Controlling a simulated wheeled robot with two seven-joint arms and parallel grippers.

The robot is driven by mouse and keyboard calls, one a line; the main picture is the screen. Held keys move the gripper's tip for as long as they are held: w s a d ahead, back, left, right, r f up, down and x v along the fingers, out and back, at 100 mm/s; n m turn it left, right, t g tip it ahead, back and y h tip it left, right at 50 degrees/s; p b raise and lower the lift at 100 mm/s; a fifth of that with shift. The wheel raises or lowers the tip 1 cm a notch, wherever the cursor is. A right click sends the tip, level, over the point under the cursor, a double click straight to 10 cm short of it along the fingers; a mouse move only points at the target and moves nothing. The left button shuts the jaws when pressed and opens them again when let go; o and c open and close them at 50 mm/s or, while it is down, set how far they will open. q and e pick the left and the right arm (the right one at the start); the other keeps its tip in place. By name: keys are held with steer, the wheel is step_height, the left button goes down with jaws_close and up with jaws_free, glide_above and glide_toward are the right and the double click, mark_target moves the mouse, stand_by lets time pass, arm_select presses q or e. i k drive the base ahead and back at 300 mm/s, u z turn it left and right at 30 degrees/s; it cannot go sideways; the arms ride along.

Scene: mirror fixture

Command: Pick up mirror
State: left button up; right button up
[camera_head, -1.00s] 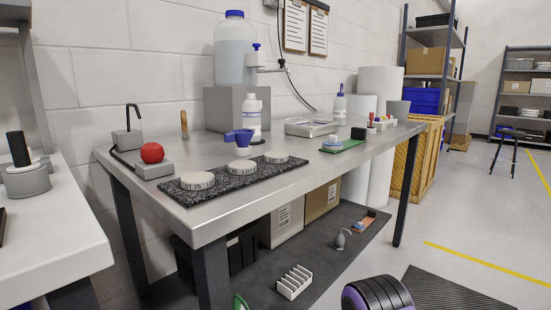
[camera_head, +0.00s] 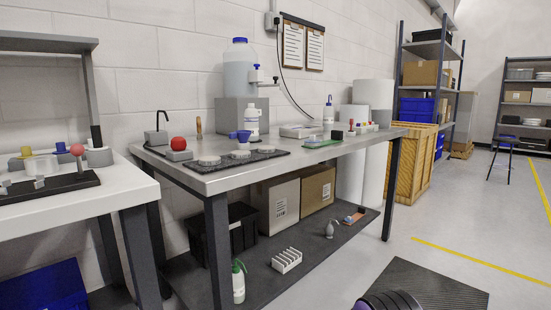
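I cannot pick out a mirror for certain. Several pale round discs (camera_head: 241,154) lie in a row on a dark speckled slab (camera_head: 222,162) on the metal workbench (camera_head: 335,149). A blue funnel-like piece (camera_head: 243,136) stands behind the discs. On the white table at the left, a black base (camera_head: 50,188) carries small pale blocks, with a pink ball-topped piece (camera_head: 77,151) beside it. Neither gripper shows. A dark rounded part with a purple edge at the bottom looks like part of my own body.
A wooden crate (camera_head: 411,163) stands beyond. Floor at the right is mostly clear around a dark mat (camera_head: 425,287).

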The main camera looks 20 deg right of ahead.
mark_target(264, 149)
steer(key=u, duration=0.05)
steer(key=k, duration=0.15)
steer(key=z, duration=2.35)
steer(key=i, duration=1.8)
steer(key=u, duration=1.75)
